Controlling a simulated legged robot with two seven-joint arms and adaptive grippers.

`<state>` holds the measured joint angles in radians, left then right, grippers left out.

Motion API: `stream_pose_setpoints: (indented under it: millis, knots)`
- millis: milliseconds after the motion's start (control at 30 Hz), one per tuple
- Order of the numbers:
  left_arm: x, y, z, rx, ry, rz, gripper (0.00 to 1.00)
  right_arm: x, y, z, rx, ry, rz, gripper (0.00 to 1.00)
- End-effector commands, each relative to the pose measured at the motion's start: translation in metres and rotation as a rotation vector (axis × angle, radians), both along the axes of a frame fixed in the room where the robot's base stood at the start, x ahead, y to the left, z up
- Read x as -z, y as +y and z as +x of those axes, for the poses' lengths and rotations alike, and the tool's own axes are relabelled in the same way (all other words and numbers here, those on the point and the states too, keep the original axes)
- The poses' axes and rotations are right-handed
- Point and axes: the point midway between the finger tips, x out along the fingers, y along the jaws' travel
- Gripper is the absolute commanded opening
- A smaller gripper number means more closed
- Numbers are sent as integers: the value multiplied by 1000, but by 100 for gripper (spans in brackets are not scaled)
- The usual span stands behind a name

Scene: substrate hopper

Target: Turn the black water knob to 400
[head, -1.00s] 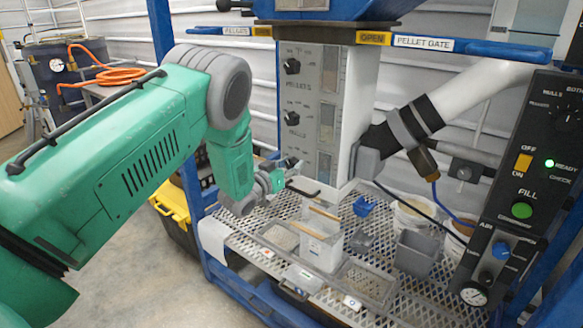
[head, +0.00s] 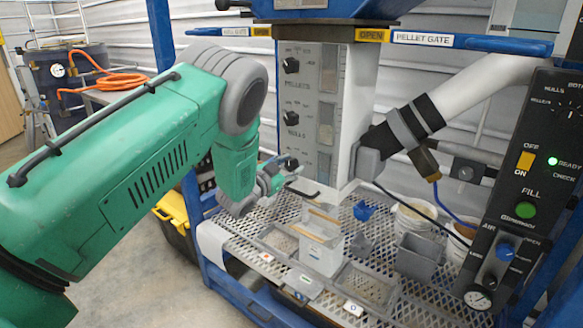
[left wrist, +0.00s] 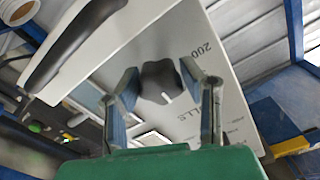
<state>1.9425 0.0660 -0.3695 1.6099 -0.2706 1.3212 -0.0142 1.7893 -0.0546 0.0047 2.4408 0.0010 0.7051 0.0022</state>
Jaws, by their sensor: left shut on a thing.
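A grey control panel (head: 309,95) stands upright in the head view, with black knobs down its left side. My left gripper (head: 284,166) is at the lowest visible knob position, and its wrist and fingers partly hide that spot. In the left wrist view a black lobed knob (left wrist: 158,78) with a white pointer line sits between the two fingers of my left gripper (left wrist: 163,82), which is shut on it. The pointer line faces the lower edge of the picture. A printed "200" (left wrist: 202,49) lies up and right of the knob. My right gripper is not in view.
A wire-mesh shelf (head: 262,215) below the panel holds a clear tub (head: 322,255), a grey bin (head: 418,258) and white buckets. A white pipe (head: 480,90) and a black control box (head: 532,150) are at the right. A blue frame post stands behind my left arm.

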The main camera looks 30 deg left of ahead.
Motion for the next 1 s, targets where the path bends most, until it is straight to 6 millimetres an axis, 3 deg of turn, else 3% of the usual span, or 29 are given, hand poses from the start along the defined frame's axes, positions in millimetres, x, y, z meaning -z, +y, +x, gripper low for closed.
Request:
stream_pose_setpoints:
  millis: [300,333,367,767,1000]
  knots:
    - [4,0,-1,-1,8,0,6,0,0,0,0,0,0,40]
    - [4,0,-1,-2,9,0,45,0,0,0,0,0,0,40]
    - [4,0,-1,-1,8,0,56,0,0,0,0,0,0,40]
    - [1,1,-6,-1,4,-1,56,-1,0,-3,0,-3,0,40]
    - [2,5,-48,-3,7,-1,56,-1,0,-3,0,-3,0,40]
